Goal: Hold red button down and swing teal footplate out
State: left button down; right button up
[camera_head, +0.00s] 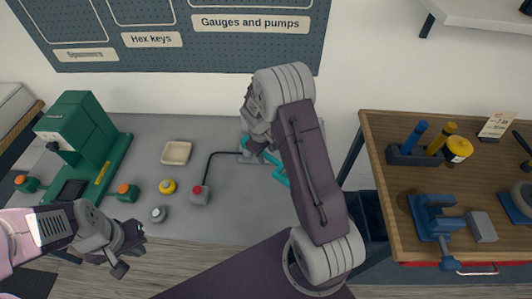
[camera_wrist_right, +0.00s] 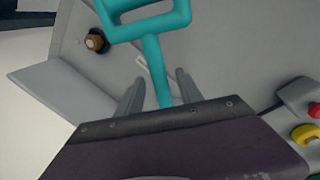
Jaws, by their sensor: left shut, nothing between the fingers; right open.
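The red button (camera_head: 197,190) sits on a small grey box, joined by a black cable to a grey bracket on the bench. My left gripper (camera_head: 128,257) is shut and empty, to the lower left of the button and apart from it. The teal footplate (camera_head: 280,177) is mostly hidden by my right arm in the head view. In the right wrist view the teal footplate (camera_wrist_right: 152,45) shows a loop and a stem. The open fingers of my right gripper (camera_wrist_right: 155,92) stand on either side of the stem; I cannot tell whether they touch it.
A green machine (camera_head: 85,140) stands at the left of the grey bench. A cream dish (camera_head: 176,152), a yellow button (camera_head: 167,186) and a grey knob (camera_head: 158,213) are near the red button. A wooden table (camera_head: 380,130) with a blue vise (camera_head: 432,215) is at right.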

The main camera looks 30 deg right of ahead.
jog(key=shift+c, duration=0.3)
grip_shut()
jog(key=shift+w, duration=0.1)
dwell(1.0)
